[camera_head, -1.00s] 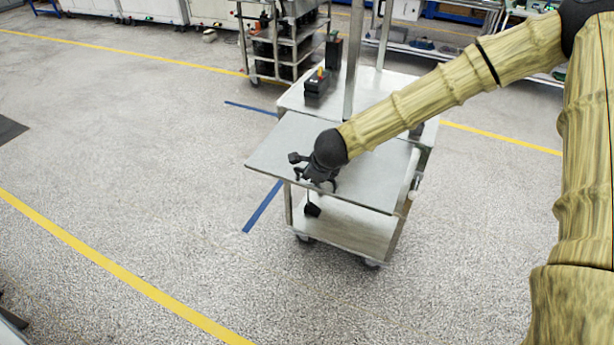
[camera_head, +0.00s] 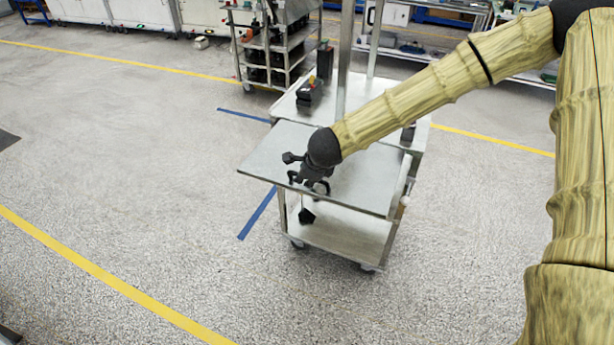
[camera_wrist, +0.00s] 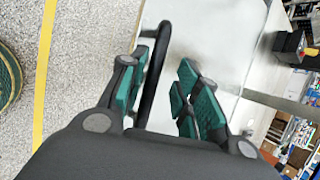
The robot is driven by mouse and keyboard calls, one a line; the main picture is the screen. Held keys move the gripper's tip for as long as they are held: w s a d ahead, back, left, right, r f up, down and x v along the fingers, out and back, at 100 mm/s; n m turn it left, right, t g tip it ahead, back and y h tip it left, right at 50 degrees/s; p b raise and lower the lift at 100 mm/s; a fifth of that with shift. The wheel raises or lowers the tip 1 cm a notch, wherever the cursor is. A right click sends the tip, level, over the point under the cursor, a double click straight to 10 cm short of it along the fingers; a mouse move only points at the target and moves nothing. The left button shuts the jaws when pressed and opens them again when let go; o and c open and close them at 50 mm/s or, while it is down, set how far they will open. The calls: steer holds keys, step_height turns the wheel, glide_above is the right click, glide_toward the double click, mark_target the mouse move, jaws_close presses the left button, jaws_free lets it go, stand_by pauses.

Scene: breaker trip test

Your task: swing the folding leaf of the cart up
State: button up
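The cart's folding leaf (camera_head: 245,164) is a flat grey panel along the near side of the cart top (camera_head: 283,107). It sticks out toward me and looks about level; I cannot tell its exact angle. My gripper (camera_head: 309,190) is over the leaf's near edge, reached from above. In the wrist view, my gripper (camera_wrist: 165,105) is open, with green-padded fingers on either side of a curved black bar handle (camera_wrist: 157,65). The bar runs closer to the left finger; I cannot tell if they touch. The leaf's pale surface (camera_wrist: 220,35) lies beyond the fingers.
A black device (camera_head: 309,95) stands on the cart top by a metal post (camera_head: 345,60). The cart's lower shelf (camera_head: 345,230) holds a small dark object (camera_head: 306,215). A shelved rack (camera_head: 270,50) stands behind.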

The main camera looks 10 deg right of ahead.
steer(key=shift+a+f, duration=0.15)
steer(key=shift+s, duration=0.1)
steer(key=v, duration=1.2)
stand_by(1.1)
